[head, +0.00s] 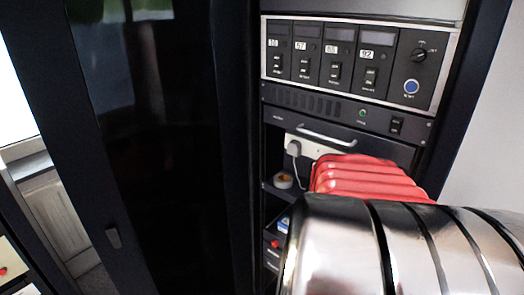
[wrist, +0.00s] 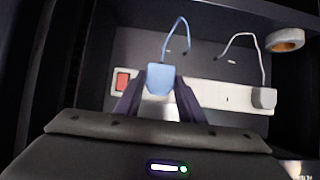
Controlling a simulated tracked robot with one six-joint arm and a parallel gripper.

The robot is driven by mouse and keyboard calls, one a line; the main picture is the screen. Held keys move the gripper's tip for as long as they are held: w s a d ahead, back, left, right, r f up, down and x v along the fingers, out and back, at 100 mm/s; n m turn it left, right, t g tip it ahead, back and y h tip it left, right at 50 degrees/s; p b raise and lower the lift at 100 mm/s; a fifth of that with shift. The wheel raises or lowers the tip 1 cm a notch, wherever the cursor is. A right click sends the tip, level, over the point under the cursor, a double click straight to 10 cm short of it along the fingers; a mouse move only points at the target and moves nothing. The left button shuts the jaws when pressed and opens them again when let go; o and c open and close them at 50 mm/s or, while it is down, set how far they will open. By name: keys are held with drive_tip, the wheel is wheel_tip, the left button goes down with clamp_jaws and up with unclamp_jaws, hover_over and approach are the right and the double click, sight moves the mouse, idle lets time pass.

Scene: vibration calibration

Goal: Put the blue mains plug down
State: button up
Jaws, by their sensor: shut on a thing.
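The blue mains plug (wrist: 160,76) is in the wrist view, between the two dark fingers of my gripper (wrist: 161,83), which is shut on it. Its blue cable (wrist: 166,36) loops up behind it. The plug overlaps the white socket strip (wrist: 215,95) in the picture; I cannot tell whether it touches the strip. In the head view the plug and my gripper are hidden behind my arm, and part of the socket strip (head: 314,147) shows.
A tape roll (wrist: 285,40) lies at upper right. In the head view, instrument modules (head: 335,58) are above the shelf opening and a dark door (head: 160,140) stands left.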

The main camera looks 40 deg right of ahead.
drive_tip(key=shift+d, duration=0.15)
drive_tip(key=shift+w+d, duration=0.15)
drive_tip(key=shift+d, duration=0.7)
drive_tip(key=shift+w+d, duration=0.15)
drive_tip(key=shift+d, duration=0.65)
drive_tip(key=shift+f, duration=0.1)
